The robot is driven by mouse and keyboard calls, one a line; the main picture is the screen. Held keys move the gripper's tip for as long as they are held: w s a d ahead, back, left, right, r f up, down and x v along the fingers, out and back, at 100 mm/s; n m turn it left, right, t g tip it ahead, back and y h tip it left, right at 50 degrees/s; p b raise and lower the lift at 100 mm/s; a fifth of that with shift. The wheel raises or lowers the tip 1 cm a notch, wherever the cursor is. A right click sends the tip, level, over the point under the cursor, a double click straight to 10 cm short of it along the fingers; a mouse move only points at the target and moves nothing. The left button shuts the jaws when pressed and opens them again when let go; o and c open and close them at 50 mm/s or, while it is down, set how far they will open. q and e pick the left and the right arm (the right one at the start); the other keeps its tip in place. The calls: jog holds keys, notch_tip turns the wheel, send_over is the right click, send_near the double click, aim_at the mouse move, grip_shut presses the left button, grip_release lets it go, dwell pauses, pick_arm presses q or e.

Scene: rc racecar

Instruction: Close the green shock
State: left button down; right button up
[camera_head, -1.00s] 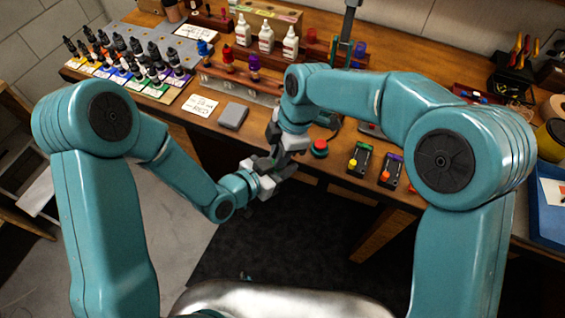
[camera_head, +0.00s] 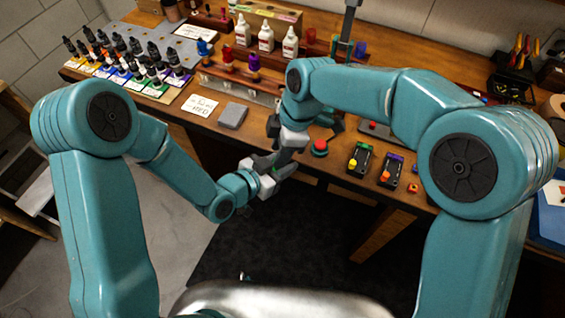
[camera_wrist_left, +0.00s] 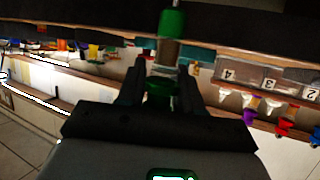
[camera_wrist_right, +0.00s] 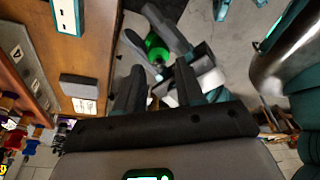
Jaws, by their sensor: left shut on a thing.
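The green shock shows in the left wrist view as a green cap (camera_wrist_left: 172,22) above a greyish body, with a green lower part (camera_wrist_left: 160,88) between the fingers. My left gripper (camera_wrist_left: 160,75) is shut on it. In the right wrist view the shock's green end (camera_wrist_right: 156,47) shows between the left gripper's dark fingers. My right gripper (camera_wrist_right: 158,76) is open and empty, its fingers apart, close to the left gripper. In the head view the two grippers meet in front of the bench edge, and the shock is mostly hidden by them.
The wooden bench (camera_head: 185,113) holds rows of dropper bottles (camera_head: 135,62), white bottles (camera_head: 265,38), a grey block (camera_head: 232,115) and a red button (camera_head: 320,147). Small shock stands (camera_head: 360,160) sit near its front edge. Open floor lies below the grippers.

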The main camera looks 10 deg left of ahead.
notch_tip(320, 180, up, 3)
jog(key=shift+s+a+f, duration=0.1)
jog(key=shift+f, duration=0.1)
jog(key=c, duration=0.4)
jog(key=shift+o, duration=0.2)
jog(key=m, duration=0.3)
jog(key=shift+s+d, duration=0.15)
jog(key=shift+d, duration=0.05)
jog(key=shift+d+m, duration=0.2)
jog(key=shift+m, duration=0.9)
notch_tip(320, 180, up, 8)
jog(key=a+m+h, duration=0.1)
jog(key=m+h, duration=0.1)
jog(key=m, duration=1.5)
jog(key=shift+w+f+t+h, duration=0.2)
jog(key=shift+w+t+h, duration=0.15)
jog(key=shift+t+h, duration=0.05)
